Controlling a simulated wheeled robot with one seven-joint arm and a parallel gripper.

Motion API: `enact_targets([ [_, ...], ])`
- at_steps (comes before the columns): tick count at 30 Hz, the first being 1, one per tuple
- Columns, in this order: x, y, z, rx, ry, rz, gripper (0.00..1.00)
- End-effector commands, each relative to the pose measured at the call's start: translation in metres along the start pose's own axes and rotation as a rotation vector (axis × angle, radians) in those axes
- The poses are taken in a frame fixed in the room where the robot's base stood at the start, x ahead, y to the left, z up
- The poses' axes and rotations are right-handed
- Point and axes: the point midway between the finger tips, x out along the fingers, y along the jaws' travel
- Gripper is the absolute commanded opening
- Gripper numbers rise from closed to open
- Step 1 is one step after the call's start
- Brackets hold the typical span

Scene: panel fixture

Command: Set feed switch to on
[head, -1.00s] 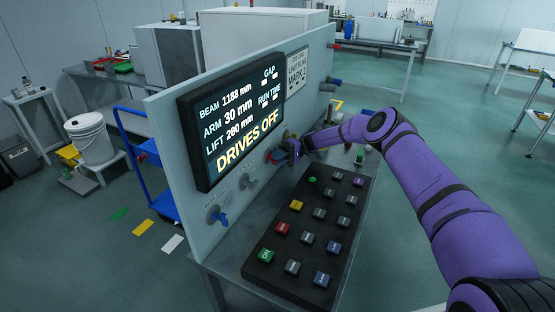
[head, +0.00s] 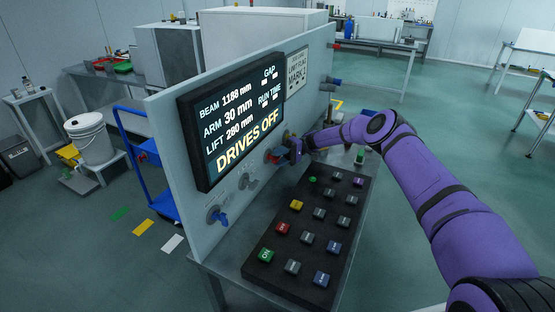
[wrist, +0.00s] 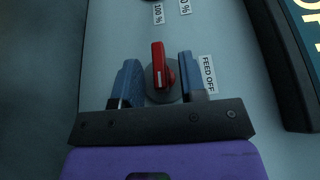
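The feed switch (wrist: 158,66) is a red lever knob on a round grey base on the panel. In the wrist view it points roughly up, tilted slightly left. A label (wrist: 208,76) reading FEED OFF is right of it. My gripper (wrist: 157,62) is open, with one blue finger on each side of the knob. A gap shows on the left; the right finger is closer, and I cannot tell if it touches. In the head view my gripper (head: 290,149) is at the panel, beside the red knob (head: 271,156), which is partly hidden.
The panel (head: 180,140) carries a screen (head: 232,125) reading DRIVES OFF. A blue-handled switch (head: 220,217) and a grey knob (head: 247,181) sit left of my gripper. A button box (head: 315,215) lies below on the bench. Labels with percent marks (wrist: 158,13) are above the red knob.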

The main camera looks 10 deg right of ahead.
Motion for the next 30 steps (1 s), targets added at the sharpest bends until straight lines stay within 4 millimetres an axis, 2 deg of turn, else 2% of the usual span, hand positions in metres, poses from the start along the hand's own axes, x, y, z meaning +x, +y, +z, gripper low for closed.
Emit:
enact_targets([
  [6, -0.033, 0.001, 0.0, -0.001, 0.003, 0.001, 0.38],
  [12, -0.054, 0.001, 0.0, -0.001, 0.002, 0.001, 0.38],
  [18, -0.063, 0.001, 0.0, 0.0, 0.001, 0.001, 0.38],
  [30, -0.064, 0.001, 0.0, 0.0, 0.0, 0.0, 0.38],
])
